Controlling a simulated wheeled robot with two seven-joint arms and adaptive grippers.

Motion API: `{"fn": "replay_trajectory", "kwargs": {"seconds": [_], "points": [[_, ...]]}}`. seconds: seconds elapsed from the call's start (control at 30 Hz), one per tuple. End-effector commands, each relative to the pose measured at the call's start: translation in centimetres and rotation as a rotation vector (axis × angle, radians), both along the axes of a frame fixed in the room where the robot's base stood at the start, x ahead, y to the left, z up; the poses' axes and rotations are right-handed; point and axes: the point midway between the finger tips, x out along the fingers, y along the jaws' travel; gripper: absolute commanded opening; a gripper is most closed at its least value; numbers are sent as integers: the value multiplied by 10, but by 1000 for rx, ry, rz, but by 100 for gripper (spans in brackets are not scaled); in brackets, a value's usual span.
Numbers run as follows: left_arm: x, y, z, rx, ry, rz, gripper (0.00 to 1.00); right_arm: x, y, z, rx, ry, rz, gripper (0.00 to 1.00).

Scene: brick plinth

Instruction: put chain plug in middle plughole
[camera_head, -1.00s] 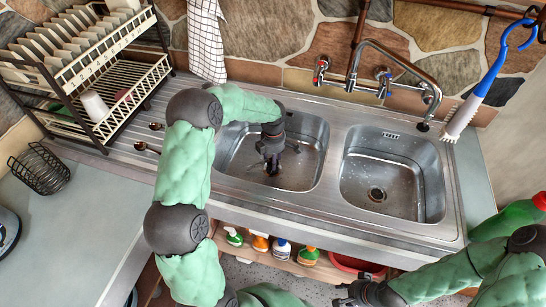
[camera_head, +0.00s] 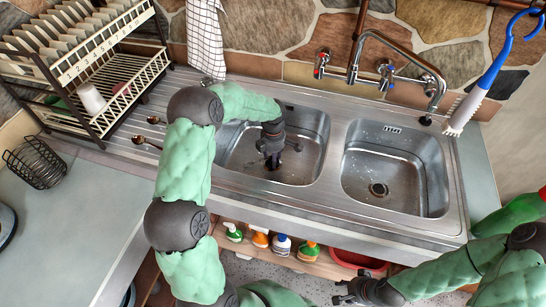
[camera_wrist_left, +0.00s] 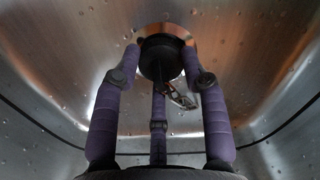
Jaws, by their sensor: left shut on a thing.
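My left gripper (camera_head: 272,160) reaches down into the left basin (camera_head: 315,150) of the steel sink. In the left wrist view its three purple fingers are closed around a round black plug (camera_wrist_left: 162,55). A short metal chain (camera_wrist_left: 180,96) hangs off the plug between the fingers. The basin floor fills the background there. The left basin's plughole is hidden by the gripper and plug, so I cannot tell whether the plug touches it. The right basin's plughole (camera_head: 378,189) is uncovered. My right gripper (camera_head: 346,294) is at the bottom edge, in front of the sink; its finger opening is unclear.
A curved tap (camera_head: 400,50) stands behind the basins. A dish rack (camera_head: 100,60) with plates is at the left, with two spoons (camera_head: 147,130) beside it. A blue-handled brush (camera_head: 485,85) hangs at the right. Several bottles (camera_head: 282,245) stand under the counter.

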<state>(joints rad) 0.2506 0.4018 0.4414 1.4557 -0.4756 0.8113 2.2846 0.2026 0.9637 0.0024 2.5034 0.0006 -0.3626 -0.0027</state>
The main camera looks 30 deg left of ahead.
Motion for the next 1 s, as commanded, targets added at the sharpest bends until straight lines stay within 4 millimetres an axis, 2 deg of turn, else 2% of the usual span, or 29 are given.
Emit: {"fn": "replay_trajectory", "kwargs": {"seconds": [1.0], "points": [[-2,1,-5,0,0,0,10,0,0,-6,0,0,0,40]]}}
